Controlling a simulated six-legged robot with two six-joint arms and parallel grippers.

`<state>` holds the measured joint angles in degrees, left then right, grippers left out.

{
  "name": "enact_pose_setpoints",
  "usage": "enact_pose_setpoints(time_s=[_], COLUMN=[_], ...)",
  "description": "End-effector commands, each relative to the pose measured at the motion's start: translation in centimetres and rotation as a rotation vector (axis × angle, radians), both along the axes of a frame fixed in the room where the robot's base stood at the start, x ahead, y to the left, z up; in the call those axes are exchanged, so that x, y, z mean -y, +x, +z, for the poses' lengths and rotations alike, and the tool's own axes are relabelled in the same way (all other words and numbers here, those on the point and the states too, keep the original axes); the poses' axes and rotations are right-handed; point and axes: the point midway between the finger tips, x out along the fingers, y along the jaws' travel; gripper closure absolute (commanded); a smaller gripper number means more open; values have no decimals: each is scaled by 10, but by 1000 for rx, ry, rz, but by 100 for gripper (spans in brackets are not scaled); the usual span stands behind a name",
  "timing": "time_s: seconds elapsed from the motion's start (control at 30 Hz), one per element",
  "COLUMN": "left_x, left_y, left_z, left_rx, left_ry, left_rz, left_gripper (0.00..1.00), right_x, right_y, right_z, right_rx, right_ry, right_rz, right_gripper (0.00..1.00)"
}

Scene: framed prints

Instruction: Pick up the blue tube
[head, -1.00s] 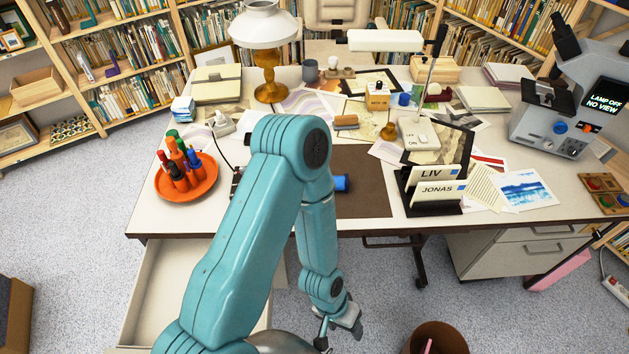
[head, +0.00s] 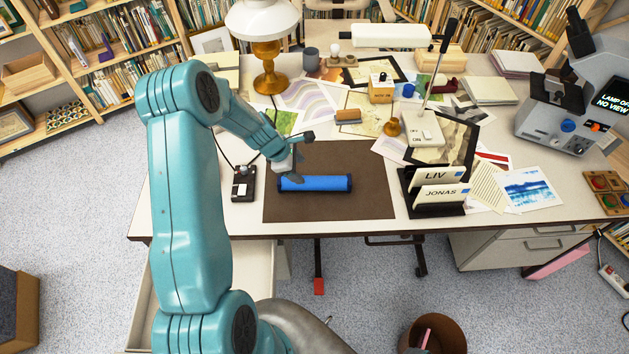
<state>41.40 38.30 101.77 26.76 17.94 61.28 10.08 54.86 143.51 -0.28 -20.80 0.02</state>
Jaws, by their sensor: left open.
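A blue tube (head: 318,184) with dark end caps lies level on the brown desk mat (head: 365,200), near the front of the desk. My left gripper (head: 299,158) is above and just behind the tube's left part in the picture. Its jaws are open and empty. I cannot tell exactly how high it is over the tube. My right gripper is not in view.
A small black device (head: 243,184) sits left of the mat. A black letter holder (head: 436,207) with name cards stands to its right. Behind are a wooden block (head: 348,116) and a brass lamp (head: 266,70). An open drawer (head: 255,258) juts out below the desk.

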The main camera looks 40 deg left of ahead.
Motion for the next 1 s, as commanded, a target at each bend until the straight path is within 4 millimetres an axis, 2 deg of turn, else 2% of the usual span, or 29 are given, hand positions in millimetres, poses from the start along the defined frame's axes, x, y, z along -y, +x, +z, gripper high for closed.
enact_pose_setpoints(time_s=[0.03, 0.13, 0.4, 0.63, 0.77, 0.97, 1.0], left_x=[3, 6, 7, 7, 8, 8, 8], left_y=[5, 14, 25, 36, 40, 40, 40], left_z=[-12, -29, -50, -84, -93, -94, -94], left_rx=[-2, -1, 0, 0, 1, 2, 2], left_ry=[-2, 0, 1, 2, 2, 3, 3], left_rz=[-4, -4, -4, -6, -5, -4, -5], left_gripper=[39, 39, 39, 39, 39, 39, 49], right_x=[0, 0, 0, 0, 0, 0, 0], right_y=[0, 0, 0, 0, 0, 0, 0], right_z=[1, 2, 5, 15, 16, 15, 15], right_rx=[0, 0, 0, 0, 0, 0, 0], right_ry=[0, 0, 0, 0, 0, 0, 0], right_rz=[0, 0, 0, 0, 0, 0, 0], right_gripper=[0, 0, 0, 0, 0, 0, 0])
